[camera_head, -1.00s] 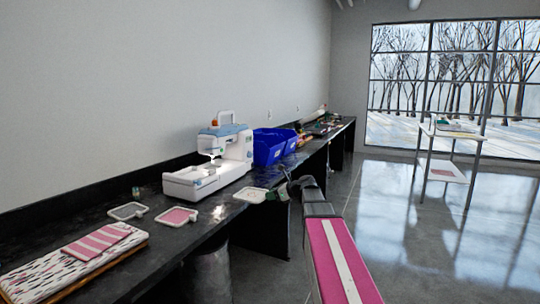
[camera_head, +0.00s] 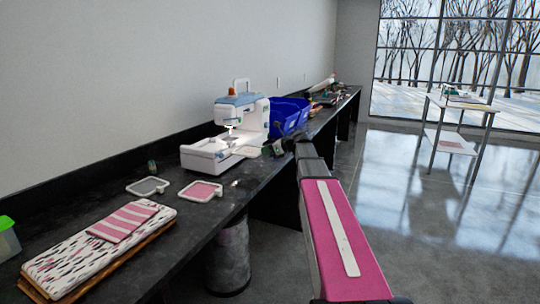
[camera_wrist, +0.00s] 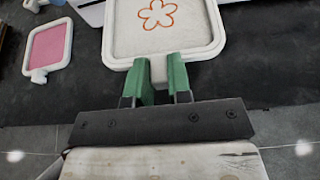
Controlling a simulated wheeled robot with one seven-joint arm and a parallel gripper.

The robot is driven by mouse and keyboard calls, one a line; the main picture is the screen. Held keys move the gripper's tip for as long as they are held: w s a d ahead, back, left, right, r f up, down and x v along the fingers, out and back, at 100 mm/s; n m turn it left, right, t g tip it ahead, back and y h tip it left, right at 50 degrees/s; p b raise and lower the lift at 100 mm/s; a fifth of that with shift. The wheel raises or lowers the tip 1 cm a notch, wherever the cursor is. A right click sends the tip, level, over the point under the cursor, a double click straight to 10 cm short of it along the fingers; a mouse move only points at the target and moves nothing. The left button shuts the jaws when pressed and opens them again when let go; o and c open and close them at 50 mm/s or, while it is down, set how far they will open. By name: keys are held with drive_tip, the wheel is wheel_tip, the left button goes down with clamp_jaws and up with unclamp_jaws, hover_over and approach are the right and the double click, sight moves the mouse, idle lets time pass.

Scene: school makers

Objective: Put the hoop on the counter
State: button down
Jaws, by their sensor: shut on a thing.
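A white-framed square hoop (camera_wrist: 120,56) with cream cloth and an orange flower outline is in my gripper (camera_wrist: 162,75). The green fingers are shut on its tab in the wrist view. In the head view the hoop (camera_head: 247,151) shows small and pale beside my gripper (camera_head: 277,147), in front of the sewing machine's bed. It appears raised off the dark counter (camera_head: 100,192); the gap beneath it is hard to judge. The counter runs along the wall.
A white sewing machine (camera_head: 240,118) stands behind the held hoop, with blue bins (camera_head: 285,117) beyond. A grey hoop (camera_head: 148,186) and a pink hoop (camera_head: 200,191) lie nearer. Folded cloth (camera_head: 95,245) lies at the near end. Bare counter shows around the two hoops.

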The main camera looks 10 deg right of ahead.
sight(267, 171)
drive_tip(key=shift+f, duration=3.55)
drive_tip(key=shift+f, duration=0.1)
drive_tip(key=shift+f, duration=0.35)
drive_tip(key=shift+f, duration=0.2)
drive_tip(key=c, duration=1.1)
unclamp_jaws()
drive_tip(key=shift+o, duration=0.2)
